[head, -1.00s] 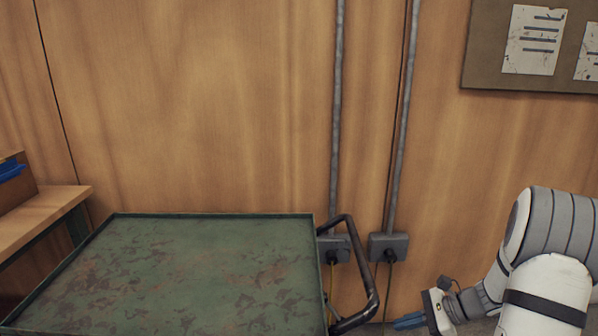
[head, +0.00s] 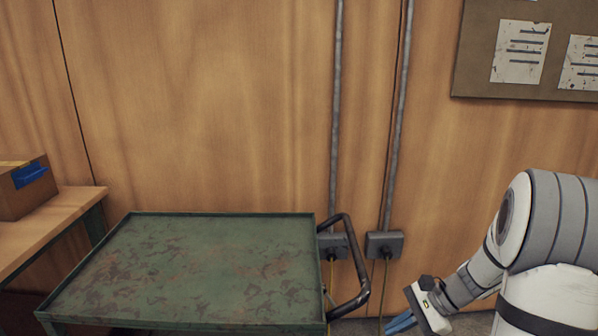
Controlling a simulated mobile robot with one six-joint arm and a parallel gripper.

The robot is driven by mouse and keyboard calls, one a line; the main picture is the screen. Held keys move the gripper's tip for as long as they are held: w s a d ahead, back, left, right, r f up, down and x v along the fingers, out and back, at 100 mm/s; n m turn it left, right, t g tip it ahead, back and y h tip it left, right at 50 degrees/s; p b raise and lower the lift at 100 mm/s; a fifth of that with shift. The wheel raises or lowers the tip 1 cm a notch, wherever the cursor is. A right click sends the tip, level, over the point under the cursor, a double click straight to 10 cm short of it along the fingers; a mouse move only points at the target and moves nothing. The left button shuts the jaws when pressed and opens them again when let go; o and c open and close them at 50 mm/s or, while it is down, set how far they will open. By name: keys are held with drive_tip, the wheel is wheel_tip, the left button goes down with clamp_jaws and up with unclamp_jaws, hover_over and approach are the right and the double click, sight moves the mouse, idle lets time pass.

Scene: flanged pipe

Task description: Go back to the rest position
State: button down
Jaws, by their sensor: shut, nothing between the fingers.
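My gripper (head: 400,324) is at the lower right of the head view, low and to the right of the green cart. Its blue fingers point down and to the left, and they are shut with nothing held. My grey and white arm reaches it from the right edge of the view. No flanged pipe shows in this view.
A worn green cart (head: 200,262) with an empty top stands at the lower middle, its dark handle (head: 358,270) on the gripper's side. A wooden bench (head: 50,222) with a cardboard box (head: 24,192) is at the left. A wood-panel wall (head: 200,100) with outlet boxes (head: 384,245) stands behind.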

drive_tip(key=s+a+r+n+h+p, duration=0.2)
drive_tip(key=s+r+n+p, duration=0.3)
drive_tip(key=r, duration=0.4)
drive_tip(key=s+a+r+n+t+h+p, duration=0.1)
drive_tip(key=s+r+n+h+p, duration=0.3)
drive_tip(key=r, duration=0.5)
drive_tip(key=s+a+r+n+t+h+p, duration=0.1)
drive_tip(key=s+a+r+n+h+p, duration=0.2)
drive_tip(key=s+r+n+p, duration=0.3)
drive_tip(key=p+v, duration=0.2)
drive_tip(key=v, duration=0.2)
drive_tip(key=shift+w+a, duration=0.15)
drive_tip(key=shift+w, duration=0.1)
